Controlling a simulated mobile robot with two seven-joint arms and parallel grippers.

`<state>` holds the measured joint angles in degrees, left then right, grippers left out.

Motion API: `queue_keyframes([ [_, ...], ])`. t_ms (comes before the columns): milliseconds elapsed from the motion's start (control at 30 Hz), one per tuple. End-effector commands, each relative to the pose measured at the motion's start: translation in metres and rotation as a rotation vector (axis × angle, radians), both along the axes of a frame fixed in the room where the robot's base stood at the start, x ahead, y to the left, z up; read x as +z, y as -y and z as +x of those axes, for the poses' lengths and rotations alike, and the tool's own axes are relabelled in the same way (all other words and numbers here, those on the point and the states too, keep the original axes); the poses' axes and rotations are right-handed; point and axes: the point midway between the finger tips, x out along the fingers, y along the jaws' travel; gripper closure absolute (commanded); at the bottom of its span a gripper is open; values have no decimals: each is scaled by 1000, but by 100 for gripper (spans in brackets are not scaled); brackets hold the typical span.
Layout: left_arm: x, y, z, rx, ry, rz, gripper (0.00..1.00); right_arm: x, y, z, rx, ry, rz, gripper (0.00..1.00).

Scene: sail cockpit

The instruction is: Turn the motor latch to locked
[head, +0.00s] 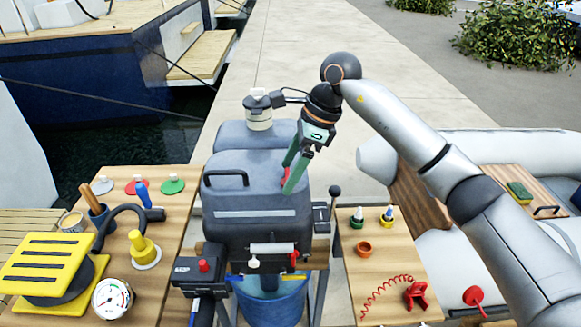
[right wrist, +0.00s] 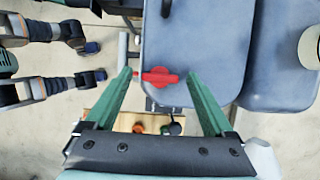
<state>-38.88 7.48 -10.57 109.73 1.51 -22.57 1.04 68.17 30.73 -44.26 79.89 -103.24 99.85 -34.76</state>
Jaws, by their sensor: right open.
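The grey outboard motor (head: 240,200) stands in the middle of the head view. Its red latch (right wrist: 158,77) sits on the edge of the grey cowling in the right wrist view, with its long arm lying across the picture. In the head view my right gripper (head: 289,186) comes down at the cowling's right side and hides most of the latch. Its green fingers are open. In the right wrist view the fingertips (right wrist: 158,74) lie on either side of the latch, with gaps showing. I cannot see any lock marking. My left gripper is not in view.
A wooden table with a yellow block (head: 50,262) and a gauge (head: 112,298) is at left. A black lever (head: 334,191) rises right of the motor. A small table at right holds bottles and a red coiled cord (head: 385,287). A blue bucket (head: 270,305) is below.

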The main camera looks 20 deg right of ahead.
Motion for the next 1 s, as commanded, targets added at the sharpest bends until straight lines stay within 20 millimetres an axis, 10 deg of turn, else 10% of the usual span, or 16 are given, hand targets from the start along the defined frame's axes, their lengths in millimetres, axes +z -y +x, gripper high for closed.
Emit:
queue_keyframes([
  [133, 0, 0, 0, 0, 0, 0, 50, 0, 0, 0, 0, 0, 0, 14],
  [867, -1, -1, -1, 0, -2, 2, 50, 1, 0, 0, 0, 0, 0, 96],
  [1000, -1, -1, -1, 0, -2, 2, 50, 1, 0, 0, -3, 0, 0, 98],
])
